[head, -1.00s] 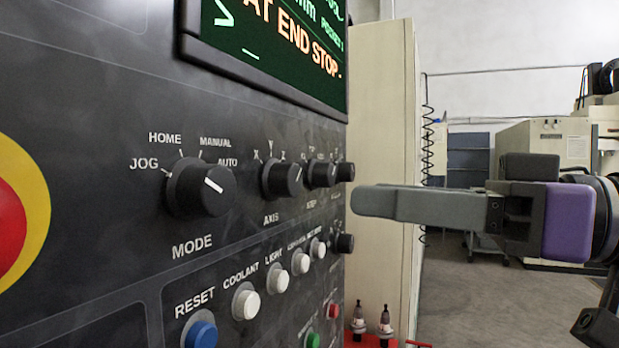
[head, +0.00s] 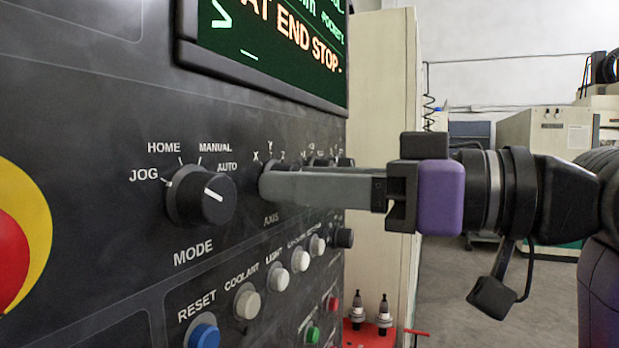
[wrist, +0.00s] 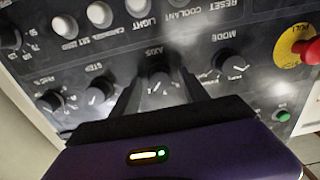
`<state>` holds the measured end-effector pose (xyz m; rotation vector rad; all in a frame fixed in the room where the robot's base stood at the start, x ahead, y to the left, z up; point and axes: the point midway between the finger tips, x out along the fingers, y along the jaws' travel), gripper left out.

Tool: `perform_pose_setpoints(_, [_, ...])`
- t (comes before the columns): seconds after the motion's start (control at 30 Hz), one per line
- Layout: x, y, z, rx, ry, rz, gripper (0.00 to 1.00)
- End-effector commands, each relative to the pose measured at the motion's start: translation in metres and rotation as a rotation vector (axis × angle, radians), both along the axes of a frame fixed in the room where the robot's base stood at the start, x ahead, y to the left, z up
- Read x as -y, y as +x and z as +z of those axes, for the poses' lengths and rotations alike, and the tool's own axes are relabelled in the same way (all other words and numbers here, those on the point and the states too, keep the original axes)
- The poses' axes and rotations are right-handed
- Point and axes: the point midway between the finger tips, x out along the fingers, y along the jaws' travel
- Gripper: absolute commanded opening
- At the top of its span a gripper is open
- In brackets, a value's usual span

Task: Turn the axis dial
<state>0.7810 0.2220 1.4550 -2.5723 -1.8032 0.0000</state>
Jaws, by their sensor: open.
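The axis dial (wrist: 158,80) is a black knob on the dark control panel, beside its AXIS label. In the wrist view it lies between the two fingertips of my gripper (wrist: 158,88), with a finger on either side. In the head view my gripper (head: 282,186) reaches in from the right with its fingertips at the dial and hides most of it. My gripper is open; I cannot tell whether a finger touches the knob. The dial's pointer setting is hard to read.
The mode dial (head: 201,195) is to the left in the head view. The step dial (wrist: 98,90) sits close beside the axis dial. Several push buttons (head: 247,302) line the panel below, and a red emergency stop (head: 10,240) is at far left.

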Motion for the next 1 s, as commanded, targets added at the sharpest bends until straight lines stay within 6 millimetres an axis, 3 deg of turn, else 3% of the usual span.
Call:
perform_pose_setpoints(0.13, [0.0001, 0.0001, -0.0002, 0.0, 0.0, 0.0, 0.51])
perform_pose_setpoints(0.4, [0.0004, 0.0001, -0.0002, 0.0, 0.0, 0.0, 0.0])
perform_pose_setpoints(0.77, [0.0005, 0.0, -0.0011, 0.044, -0.016, -0.001, 0.0])
perform_pose_setpoints(1.0, [0.0008, 0.0004, -0.0026, 0.181, -0.066, -0.002, 0.0])
